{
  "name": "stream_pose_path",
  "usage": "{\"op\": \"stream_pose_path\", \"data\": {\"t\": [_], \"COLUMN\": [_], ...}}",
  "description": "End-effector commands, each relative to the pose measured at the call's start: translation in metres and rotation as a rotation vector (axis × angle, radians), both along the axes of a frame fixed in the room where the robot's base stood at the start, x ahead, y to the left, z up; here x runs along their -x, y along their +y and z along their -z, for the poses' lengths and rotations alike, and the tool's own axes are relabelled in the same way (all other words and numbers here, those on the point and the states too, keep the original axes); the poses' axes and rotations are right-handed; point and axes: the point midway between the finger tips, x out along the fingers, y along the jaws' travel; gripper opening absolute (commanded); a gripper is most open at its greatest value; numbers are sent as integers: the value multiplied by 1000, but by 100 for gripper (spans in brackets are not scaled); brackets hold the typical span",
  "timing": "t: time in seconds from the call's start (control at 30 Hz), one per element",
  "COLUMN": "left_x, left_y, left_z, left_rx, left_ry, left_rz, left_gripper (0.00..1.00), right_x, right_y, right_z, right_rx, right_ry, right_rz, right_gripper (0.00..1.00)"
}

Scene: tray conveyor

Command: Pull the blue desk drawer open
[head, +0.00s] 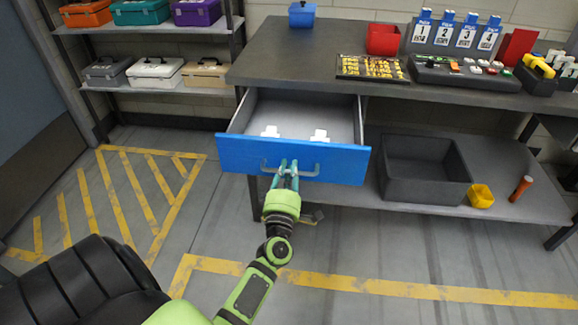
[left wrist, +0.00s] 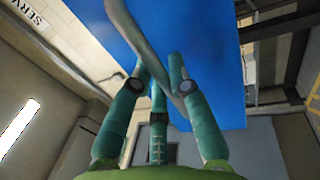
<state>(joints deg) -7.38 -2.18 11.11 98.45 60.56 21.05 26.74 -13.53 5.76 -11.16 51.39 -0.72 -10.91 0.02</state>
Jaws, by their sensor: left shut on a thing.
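The blue drawer (head: 236,154) is pulled out from under the dark desk (head: 300,60), and its grey inside shows with two white pieces (head: 270,131) in it. A grey bar handle (head: 310,172) runs across its front. My left gripper (head: 285,168) is shut on the handle near its middle. In the left wrist view, the teal fingers (left wrist: 155,80) close around the handle (left wrist: 150,50) in front of the blue drawer front (left wrist: 215,60). My right gripper is not in view.
A black bin (head: 425,172), a yellow cup (head: 481,196) and an orange cylinder (head: 521,188) are on the lower shelf at right. Toolboxes (head: 154,72) fill the left rack. The desk top holds a blue box (head: 302,15) and a red bin (head: 383,40). Floor in front is clear.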

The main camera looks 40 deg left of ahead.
Motion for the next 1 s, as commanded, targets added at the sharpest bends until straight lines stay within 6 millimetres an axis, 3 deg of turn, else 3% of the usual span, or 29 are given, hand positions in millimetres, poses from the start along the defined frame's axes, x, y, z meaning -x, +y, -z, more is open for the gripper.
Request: {"op": "stream_pose_path", "data": {"t": [0.33, 0.37, 0.4, 0.43, 0.77, 1.0], "left_x": [0, 0, 0, 0, 1, 29], "left_y": [-1, -1, -1, -1, -1, -17], "left_z": [0, 0, 0, 0, 0, 8], "left_rx": [1, 0, 0, 0, 0, 1], "left_ry": [0, -1, -1, -1, 0, 4], "left_rz": [0, 0, 0, 0, 0, 2], "left_gripper": [0, 26, 42, 44, 44, 44], "right_x": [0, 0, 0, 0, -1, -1], "right_y": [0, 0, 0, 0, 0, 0], "right_z": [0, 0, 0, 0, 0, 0], "right_rx": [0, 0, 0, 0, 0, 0], "right_ry": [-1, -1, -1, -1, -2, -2], "right_rz": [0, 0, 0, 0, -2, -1], "right_gripper": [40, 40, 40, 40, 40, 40]}}
